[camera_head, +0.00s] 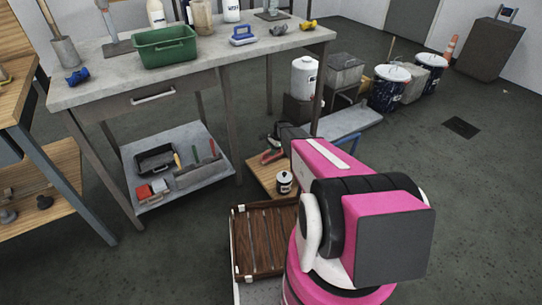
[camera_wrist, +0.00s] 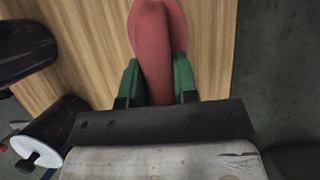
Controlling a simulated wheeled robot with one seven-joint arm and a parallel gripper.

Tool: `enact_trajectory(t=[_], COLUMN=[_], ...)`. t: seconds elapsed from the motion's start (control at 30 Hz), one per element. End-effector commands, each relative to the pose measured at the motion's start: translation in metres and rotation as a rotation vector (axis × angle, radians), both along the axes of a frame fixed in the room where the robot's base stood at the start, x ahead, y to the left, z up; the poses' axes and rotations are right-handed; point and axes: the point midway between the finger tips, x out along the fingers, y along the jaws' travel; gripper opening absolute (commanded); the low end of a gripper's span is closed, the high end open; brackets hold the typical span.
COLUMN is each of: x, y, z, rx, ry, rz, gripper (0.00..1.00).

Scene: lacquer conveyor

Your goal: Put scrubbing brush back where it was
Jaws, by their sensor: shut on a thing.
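A blue and white thing with a loop handle (camera_head: 242,35), which looks like a scrubbing brush, sits on the grey workbench, right of the green bin. My gripper (camera_wrist: 158,85) is low over a wooden board, with its green fingers on both sides of a smooth red thing (camera_wrist: 155,40). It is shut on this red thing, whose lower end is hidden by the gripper. In the head view the red thing (camera_head: 272,156) shows beside my pink arm. I cannot tell from its shape what it is, or whether it touches the board.
A dark can with a white lid (camera_head: 284,182) stands close by on the wooden board (camera_head: 262,176). The workbench (camera_head: 205,62) holds a green bin (camera_head: 165,46), bottles and clamps. A brown slatted crate (camera_head: 262,240) is in front. Buckets stand at the back right.

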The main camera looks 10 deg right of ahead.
Motion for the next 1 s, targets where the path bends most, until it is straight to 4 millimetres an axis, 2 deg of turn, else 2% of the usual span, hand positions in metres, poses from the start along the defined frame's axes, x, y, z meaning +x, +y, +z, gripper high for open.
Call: enact_trajectory(t=[0.2, 0.57, 0.6, 0.67, 0.7, 1.0], x=[0.001, 0.000, 0.000, 0.000, 0.000, 0.000], y=[0.000, 0.000, 0.000, 0.000, 0.000, 0.000], z=[-0.029, -0.032, -0.033, -0.032, -0.032, -0.030], rx=[0.001, 0.000, 0.000, 0.000, 0.000, 0.000], ry=[0.001, 0.000, 0.000, 0.000, 0.000, 0.000], rz=[0.000, 0.000, 0.000, 0.001, 0.001, 0.001], gripper=[0.09, 0.09, 0.31, 0.50, 0.53, 0.53])
